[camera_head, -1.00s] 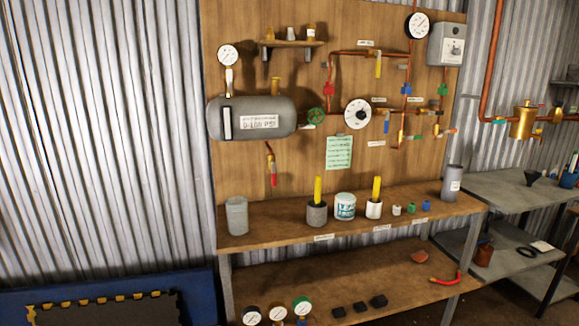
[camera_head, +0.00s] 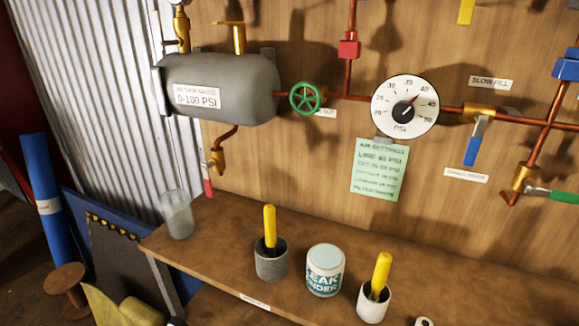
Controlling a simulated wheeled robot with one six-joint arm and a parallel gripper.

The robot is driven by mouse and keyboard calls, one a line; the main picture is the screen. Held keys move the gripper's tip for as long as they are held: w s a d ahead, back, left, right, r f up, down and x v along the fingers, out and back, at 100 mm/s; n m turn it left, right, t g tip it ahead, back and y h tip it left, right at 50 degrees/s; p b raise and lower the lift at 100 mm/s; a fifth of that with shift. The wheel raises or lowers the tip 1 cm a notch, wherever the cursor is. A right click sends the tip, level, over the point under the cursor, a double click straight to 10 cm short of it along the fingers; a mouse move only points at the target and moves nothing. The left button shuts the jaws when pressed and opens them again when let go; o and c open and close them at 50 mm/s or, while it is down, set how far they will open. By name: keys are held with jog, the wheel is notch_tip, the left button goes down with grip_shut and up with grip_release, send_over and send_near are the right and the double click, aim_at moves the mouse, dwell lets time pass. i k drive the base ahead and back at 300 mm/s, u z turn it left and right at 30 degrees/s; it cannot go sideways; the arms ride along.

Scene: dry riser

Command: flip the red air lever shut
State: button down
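The red air lever (camera_head: 208,187) hangs straight down from a small brass valve (camera_head: 217,160) in the head view. The valve sits at the end of a bent copper pipe (camera_head: 226,138) below the grey tank (camera_head: 222,88). The lever runs roughly in line with the lower end of this pipe. Its tip is above the back of the wooden shelf, near a translucent grey cup (camera_head: 176,215). My gripper is not in view.
A green handwheel (camera_head: 306,98) and a round dial (camera_head: 404,106) are right of the tank. A blue lever (camera_head: 472,150) and a green lever (camera_head: 550,194) are further right. Pots with yellow-handled tools and a white tub (camera_head: 325,270) stand on the shelf (camera_head: 215,240).

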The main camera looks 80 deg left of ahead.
aim_at(207, 183)
jog(key=i, duration=0.35)
jog(key=u, duration=3.55)
jog(key=i, duration=0.5)
jog(key=z, duration=0.1)
